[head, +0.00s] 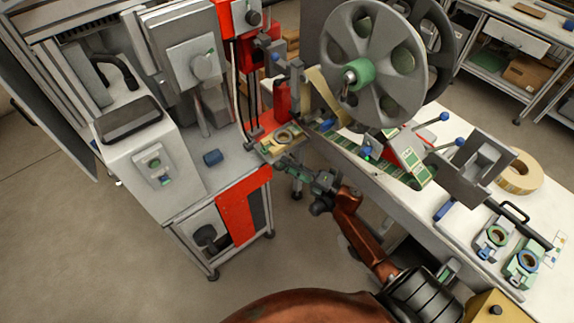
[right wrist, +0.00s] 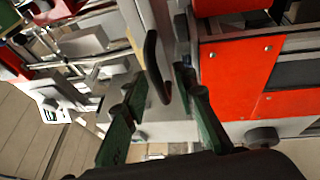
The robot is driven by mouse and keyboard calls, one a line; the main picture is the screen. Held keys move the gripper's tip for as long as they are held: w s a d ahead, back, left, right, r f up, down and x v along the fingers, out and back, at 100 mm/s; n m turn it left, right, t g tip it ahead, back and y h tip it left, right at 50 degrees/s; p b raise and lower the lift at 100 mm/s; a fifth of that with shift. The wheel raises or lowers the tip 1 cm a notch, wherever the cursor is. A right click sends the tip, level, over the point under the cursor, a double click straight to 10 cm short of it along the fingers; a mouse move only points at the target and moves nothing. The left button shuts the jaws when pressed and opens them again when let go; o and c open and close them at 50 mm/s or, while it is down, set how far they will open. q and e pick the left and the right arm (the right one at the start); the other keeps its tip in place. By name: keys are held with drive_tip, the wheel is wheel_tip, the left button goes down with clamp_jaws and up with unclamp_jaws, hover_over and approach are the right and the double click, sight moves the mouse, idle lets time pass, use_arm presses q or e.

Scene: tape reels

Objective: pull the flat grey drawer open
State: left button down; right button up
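The flat grey drawer (head: 266,152) is at the right edge of the machine's worktop in the head view, with a tan piece and a ring-shaped reel on it. In the right wrist view a black bar handle (right wrist: 157,68) stands out from a narrow grey front (right wrist: 138,28). My right gripper (head: 284,164) is at the drawer's near side. Its two green-and-black fingers (right wrist: 160,88) are spread, one on each side of the handle's end. Contact with the handle cannot be made out. My left gripper is not in view.
The machine's red panel (head: 240,210) is left of my right gripper. A long white bench (head: 460,235) with a large grey reel (head: 375,65) and a printed tape strip (head: 345,160) stands to the right. The floor (head: 80,220) at left is clear.

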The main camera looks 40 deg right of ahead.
drive_tip(key=shift+c, duration=0.2)
clamp_jaws()
idle(0.6)
